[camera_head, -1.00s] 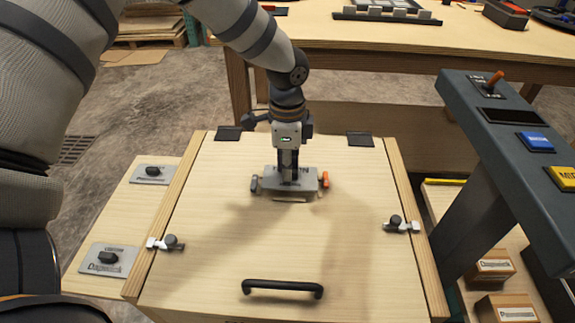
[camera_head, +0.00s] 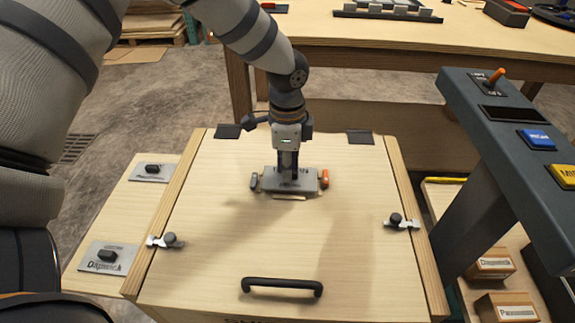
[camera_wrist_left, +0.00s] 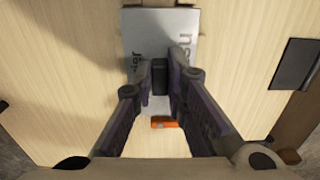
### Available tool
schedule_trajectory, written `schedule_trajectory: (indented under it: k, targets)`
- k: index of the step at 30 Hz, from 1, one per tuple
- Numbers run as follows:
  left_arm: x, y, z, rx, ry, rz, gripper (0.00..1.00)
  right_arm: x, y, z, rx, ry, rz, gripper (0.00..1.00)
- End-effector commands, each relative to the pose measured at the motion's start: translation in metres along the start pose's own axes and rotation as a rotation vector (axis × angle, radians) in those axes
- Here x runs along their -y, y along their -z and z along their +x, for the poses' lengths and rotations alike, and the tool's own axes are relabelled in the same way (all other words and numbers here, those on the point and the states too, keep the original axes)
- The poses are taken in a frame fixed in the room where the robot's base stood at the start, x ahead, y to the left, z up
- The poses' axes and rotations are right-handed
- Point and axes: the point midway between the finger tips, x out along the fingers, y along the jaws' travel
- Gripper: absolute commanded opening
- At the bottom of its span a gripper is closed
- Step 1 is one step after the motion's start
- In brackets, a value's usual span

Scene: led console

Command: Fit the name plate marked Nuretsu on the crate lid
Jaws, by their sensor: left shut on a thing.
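A grey name plate (camera_head: 312,180) is at the upper middle of the pale wooden crate lid (camera_head: 270,232), between a grey clip (camera_head: 254,181) on its left and an orange clip (camera_head: 324,179) on its right. It looks flat on or very close to the lid; I cannot tell if it is fully seated. My left gripper (camera_head: 288,175) is upright over it, shut on its dark knob (camera_wrist_left: 159,76). The plate also shows in the left wrist view (camera_wrist_left: 160,25), its lettering partly hidden by the fingers. My right gripper is not in view.
The lid has a black handle (camera_head: 282,288) at the front and side latches (camera_head: 402,223). Two other plates with knobs (camera_head: 107,259) lie on the left side board. A console (camera_head: 495,130) with buttons stands at the right. A workbench (camera_head: 400,38) is behind.

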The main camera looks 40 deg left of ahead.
Motion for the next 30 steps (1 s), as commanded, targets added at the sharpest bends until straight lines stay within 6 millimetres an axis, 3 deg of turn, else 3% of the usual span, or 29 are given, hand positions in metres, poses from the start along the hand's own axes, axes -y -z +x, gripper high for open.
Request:
schedule_trajectory:
  k: [30]
  targets:
    - [0.0, 0.0, 0.013, 0.001, 0.0, 0.0, 0.0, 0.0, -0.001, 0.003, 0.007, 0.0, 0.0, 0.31]
